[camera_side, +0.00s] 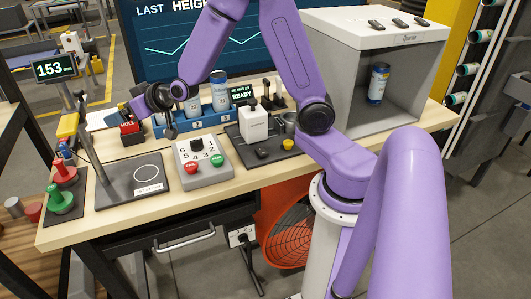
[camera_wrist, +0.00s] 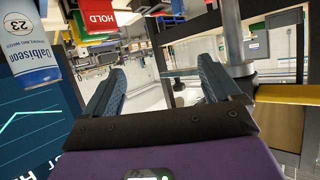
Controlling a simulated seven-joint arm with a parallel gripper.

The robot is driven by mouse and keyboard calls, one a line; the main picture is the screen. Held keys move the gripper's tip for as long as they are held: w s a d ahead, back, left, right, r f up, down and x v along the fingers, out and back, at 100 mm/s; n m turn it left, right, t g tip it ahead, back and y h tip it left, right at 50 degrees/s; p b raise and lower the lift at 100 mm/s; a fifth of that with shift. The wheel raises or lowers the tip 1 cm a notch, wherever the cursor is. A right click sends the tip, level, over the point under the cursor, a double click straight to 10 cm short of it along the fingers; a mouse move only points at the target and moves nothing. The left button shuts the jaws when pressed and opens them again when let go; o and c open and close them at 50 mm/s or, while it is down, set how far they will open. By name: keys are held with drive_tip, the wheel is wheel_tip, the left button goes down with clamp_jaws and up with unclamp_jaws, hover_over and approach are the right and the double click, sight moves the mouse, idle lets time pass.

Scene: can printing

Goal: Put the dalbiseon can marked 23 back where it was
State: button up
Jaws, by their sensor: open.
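The dalbiseon can marked 23 (camera_wrist: 27,45), white and blue, shows at the upper left of the wrist view, outside my jaws and partly cut off by the frame edge. My gripper (camera_wrist: 165,80) is open with nothing between its fingers. In the side view my gripper (camera_side: 166,118) is at the left end of the blue rack (camera_side: 208,117). A blue-and-white can (camera_side: 219,90) stands up from the rack, with a paler can (camera_side: 192,104) to its left. The number on neither can is readable there, so I cannot tell which is 23.
A grey booth (camera_side: 335,80) at the right holds another blue can (camera_side: 377,84). A gauge stand (camera_side: 130,180) and red and green stamps (camera_side: 62,187) are at the left.

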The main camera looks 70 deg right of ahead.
drive_tip(key=s+a+f+n+g+y, duration=0.1)
drive_tip(key=s+a+n+g+y, duration=0.25)
drive_tip(key=s, duration=0.55)
drive_tip(key=s+a+f+n+g, duration=0.1)
drive_tip(key=s+a+n+g, duration=0.25)
drive_tip(key=s+a, duration=0.5)
drive_tip(key=s+d+n+g+h, duration=0.2)
drive_tip(key=s+d, duration=0.3)
drive_tip(key=s, duration=0.5)
drive_tip(key=s+d+n+g+h, duration=0.2)
drive_tip(key=s+d+n+g, duration=0.1)
drive_tip(key=s, duration=0.8)
drive_tip(key=shift+s+d+g, duration=0.15)
drive_tip(key=shift+d+g, duration=0.35)
drive_tip(key=shift+d, duration=0.65)
drive_tip(key=shift+r+h, duration=0.1)
drive_tip(key=shift+h, duration=0.15)
